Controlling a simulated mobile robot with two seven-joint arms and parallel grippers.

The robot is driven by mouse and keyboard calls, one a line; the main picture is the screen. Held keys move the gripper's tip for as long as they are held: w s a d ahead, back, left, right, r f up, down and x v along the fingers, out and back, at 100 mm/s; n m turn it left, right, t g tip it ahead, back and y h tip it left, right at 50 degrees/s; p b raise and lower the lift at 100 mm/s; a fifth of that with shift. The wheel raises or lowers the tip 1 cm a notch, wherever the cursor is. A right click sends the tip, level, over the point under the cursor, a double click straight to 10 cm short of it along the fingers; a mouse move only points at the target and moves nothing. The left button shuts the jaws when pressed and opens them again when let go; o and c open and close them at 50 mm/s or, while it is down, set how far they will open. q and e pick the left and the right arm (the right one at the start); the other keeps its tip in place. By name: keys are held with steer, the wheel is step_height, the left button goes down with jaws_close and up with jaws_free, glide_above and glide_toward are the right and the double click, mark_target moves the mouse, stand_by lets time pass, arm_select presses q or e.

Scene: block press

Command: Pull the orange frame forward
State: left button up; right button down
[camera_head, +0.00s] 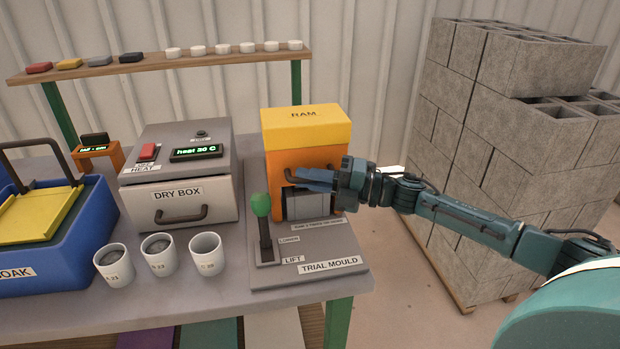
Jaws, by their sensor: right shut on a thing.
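The orange frame (283,155) stands on the grey trial mould base (345,262) at the right end of the table, under a yellow block marked RAM (305,127). A dark handle (288,173) shows on its front. My right gripper (305,181) reaches in from the right and is shut on the handle; the fingers hide part of it. A grey block (309,205) shows below the fingers, inside the frame's front. My left gripper is not in view.
A green-knobbed lever (261,206) stands just left of the frame front. Several white cups (205,253) are further left, before the dry box (180,190). A blue tub (75,240) is at far left. Stacked concrete blocks (490,140) stand right of the table.

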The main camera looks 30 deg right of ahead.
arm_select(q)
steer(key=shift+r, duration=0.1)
arm_select(e)
steer(key=shift+s+a+f, duration=0.15)
steer(key=shift+f, duration=0.05)
steer(key=c, duration=1.6)
jaws_free()
steer(key=shift+s+r, duration=0.15)
steer(key=shift+o, duration=0.7)
arm_select(q)
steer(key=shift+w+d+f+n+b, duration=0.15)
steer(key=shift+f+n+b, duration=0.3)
steer(key=shift+b, duration=0.8)
arm_select(e)
steer(key=r+v, duration=0.1)
steer(key=v, duration=1.2)
steer(key=shift+f, duration=0.45)
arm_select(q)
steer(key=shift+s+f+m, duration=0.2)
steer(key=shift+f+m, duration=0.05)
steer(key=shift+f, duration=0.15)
